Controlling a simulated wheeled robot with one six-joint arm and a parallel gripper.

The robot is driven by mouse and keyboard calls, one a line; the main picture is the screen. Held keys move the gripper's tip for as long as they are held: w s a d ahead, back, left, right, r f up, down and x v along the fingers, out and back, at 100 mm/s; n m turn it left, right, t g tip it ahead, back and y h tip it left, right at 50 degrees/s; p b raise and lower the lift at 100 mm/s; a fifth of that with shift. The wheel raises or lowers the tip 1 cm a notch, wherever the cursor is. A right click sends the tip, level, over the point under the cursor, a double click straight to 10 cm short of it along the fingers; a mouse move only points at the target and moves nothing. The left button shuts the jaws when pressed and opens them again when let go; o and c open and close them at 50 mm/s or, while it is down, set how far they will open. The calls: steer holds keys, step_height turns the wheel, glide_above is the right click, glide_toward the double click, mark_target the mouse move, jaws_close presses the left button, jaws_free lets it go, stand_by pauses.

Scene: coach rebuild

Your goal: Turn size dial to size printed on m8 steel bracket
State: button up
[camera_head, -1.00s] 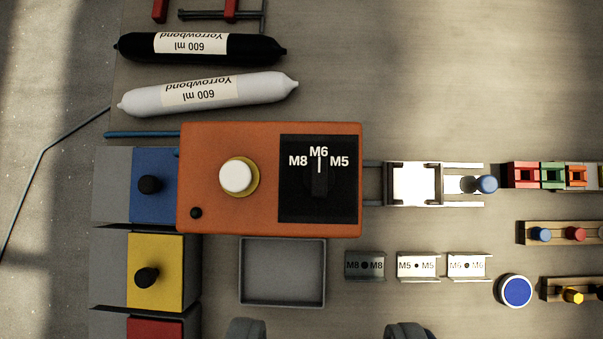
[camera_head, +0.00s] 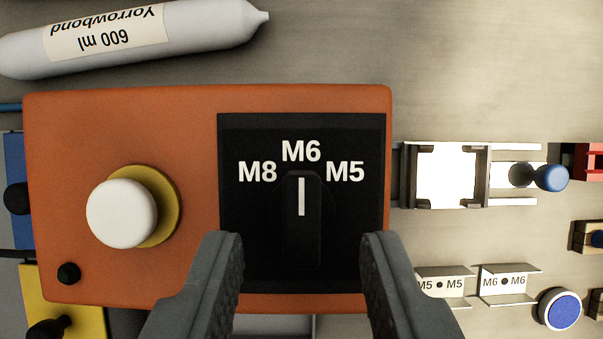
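The size dial (camera_head: 302,235) is a black knob on the black panel of an orange box. Its white line points up at M6; M8 is printed to its left and M5 to its right. My gripper (camera_head: 302,245) is open, with one finger on each side of the dial and clear space between fingers and knob. I cannot tell how far above the panel the fingertips are. The dark M8 steel bracket is hidden now, behind my right-hand finger.
The orange box (camera_head: 75,130) carries a white button (camera_head: 121,207) on a yellow ring. To its right are a bright metal fixture (camera_head: 446,175) with a blue knob, an M5 bracket (camera_head: 440,285), an M6 bracket (camera_head: 504,283) and a blue round button (camera_head: 560,309). A white tube (camera_head: 190,30) lies behind.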

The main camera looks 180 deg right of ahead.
mark_target(302, 216)
steer(key=shift+x, duration=1.3)
jaws_close()
steer(key=shift+n, duration=0.3)
steer(key=n+y, duration=0.2)
steer(key=n, duration=0.2)
steer(key=shift+d, duration=0.15)
steer(key=n+g+y, duration=0.1)
steer(key=n, duration=0.4)
steer(key=shift+w+d, duration=0.1)
steer(key=shift+y, duration=0.3)
